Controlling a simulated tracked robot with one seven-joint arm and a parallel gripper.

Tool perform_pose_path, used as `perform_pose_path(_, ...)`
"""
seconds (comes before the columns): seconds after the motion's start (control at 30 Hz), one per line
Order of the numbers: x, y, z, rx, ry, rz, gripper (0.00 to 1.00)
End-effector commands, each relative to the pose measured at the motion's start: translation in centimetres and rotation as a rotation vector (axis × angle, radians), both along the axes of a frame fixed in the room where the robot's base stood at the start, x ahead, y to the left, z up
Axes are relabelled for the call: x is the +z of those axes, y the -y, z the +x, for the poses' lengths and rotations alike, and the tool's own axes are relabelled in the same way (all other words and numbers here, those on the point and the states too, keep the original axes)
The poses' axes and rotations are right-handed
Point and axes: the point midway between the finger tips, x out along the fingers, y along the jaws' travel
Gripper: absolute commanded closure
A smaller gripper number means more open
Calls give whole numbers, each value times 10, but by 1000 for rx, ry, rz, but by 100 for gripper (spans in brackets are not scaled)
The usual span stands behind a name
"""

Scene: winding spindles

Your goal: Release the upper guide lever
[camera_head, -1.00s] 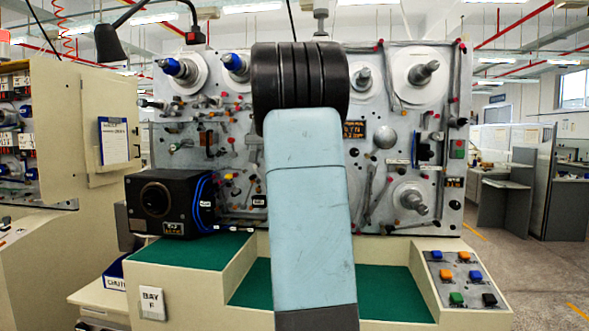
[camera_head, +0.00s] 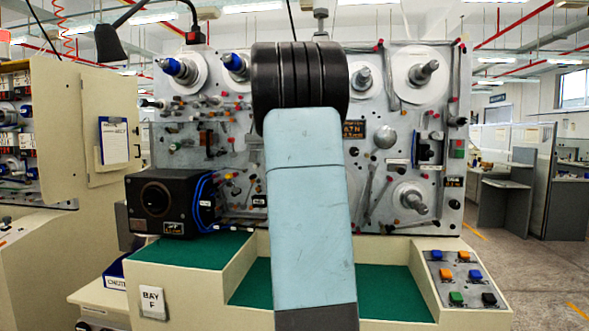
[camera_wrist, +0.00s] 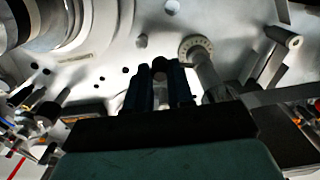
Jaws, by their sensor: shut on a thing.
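The machine's upright metal panel (camera_head: 228,188) stands in front of me, with spindles, levers and small coloured knobs on it. In the wrist view my gripper (camera_wrist: 160,76) has its two dark fingers close together, up at the panel. They are shut on a small dark round-ended piece (camera_wrist: 160,65), which looks like the end of the upper guide lever. Most of that lever is hidden by the fingers and the gripper body. In the head view my arm covers the middle of the panel and hides the gripper.
In the wrist view a pale post with a round dial-like base (camera_wrist: 203,70) stands close right of the fingers. A large reel hub (camera_wrist: 35,22) is at upper left. In the head view a black box (camera_head: 165,203) sits on the left ledge and push buttons (camera_head: 462,278) at lower right.

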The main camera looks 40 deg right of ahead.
Motion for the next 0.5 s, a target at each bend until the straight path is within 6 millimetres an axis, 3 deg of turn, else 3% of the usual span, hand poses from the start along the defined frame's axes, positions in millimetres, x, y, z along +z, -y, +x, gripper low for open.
perform_pose_path(0.5,-21,-7,9,1,325,275,100)
